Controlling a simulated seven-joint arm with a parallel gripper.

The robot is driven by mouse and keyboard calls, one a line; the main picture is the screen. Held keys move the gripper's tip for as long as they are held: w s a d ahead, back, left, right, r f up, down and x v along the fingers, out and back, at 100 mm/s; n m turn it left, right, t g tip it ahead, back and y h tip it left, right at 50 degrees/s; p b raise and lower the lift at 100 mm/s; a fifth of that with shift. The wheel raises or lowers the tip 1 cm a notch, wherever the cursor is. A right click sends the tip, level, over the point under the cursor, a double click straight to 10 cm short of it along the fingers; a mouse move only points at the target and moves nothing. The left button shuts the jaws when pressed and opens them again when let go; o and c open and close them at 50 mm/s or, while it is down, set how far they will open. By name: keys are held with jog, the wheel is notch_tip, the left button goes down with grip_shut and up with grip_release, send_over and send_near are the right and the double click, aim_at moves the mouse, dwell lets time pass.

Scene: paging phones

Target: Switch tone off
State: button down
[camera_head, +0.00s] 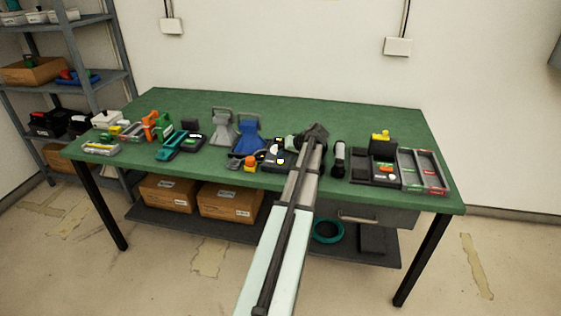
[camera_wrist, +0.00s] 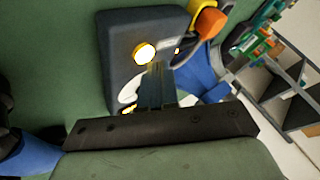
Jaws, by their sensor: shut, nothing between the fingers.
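A dark box-shaped device (camera_head: 275,160) stands on the table right beside my gripper (camera_head: 292,143). In the wrist view the dark device (camera_wrist: 120,32) fills the upper middle. A white rounded part (camera_wrist: 128,92) lies partly hidden behind my fingers. My gripper (camera_wrist: 157,68) is shut and empty, its tips over the device's face just below the round light. I cannot tell whether the tips touch it. No tone label is readable.
An orange-topped part (camera_wrist: 207,22) with a cable sits beside the device; blue stands (camera_head: 250,135) are to its left. A black cylinder (camera_head: 339,158) and dark trays (camera_head: 374,165) stand to the right. The back of the green table (camera_head: 300,103) is clear.

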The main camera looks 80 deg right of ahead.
aim_at(283, 161)
jog(key=shift+f, duration=0.15)
dwell(0.3)
jog(key=shift+f, duration=0.3)
dwell(0.3)
jog(key=shift+r, duration=0.55)
jog(key=shift+r, duration=2.9)
